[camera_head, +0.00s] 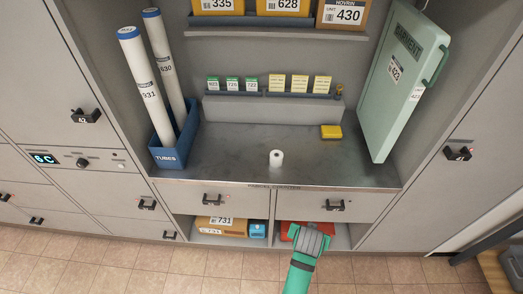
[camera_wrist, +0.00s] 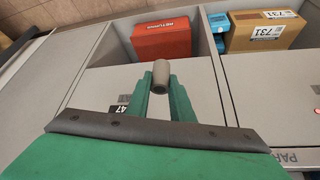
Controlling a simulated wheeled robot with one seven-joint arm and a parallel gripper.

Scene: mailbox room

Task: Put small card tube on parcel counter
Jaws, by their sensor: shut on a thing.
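The small card tube (camera_wrist: 161,75) is a short grey-brown cylinder, seen end-on in the wrist view. My gripper (camera_wrist: 162,84) is shut on it, with a green finger on each side. In the head view my gripper (camera_head: 308,233) is low, in front of the cubbies below the counter, and the held tube cannot be made out there. The parcel counter (camera_head: 225,150) is the grey metal surface in the alcove, above and beyond my gripper. A small white roll with a dark hole (camera_head: 276,158) stands upright on it near the front edge.
A blue bin (camera_head: 170,153) with two long white tubes stands at the counter's left. A green case (camera_head: 400,85) leans at the right. A yellow block (camera_head: 331,132) lies at the back right. Cubbies below hold a red box (camera_wrist: 162,42) and a brown parcel (camera_wrist: 264,30).

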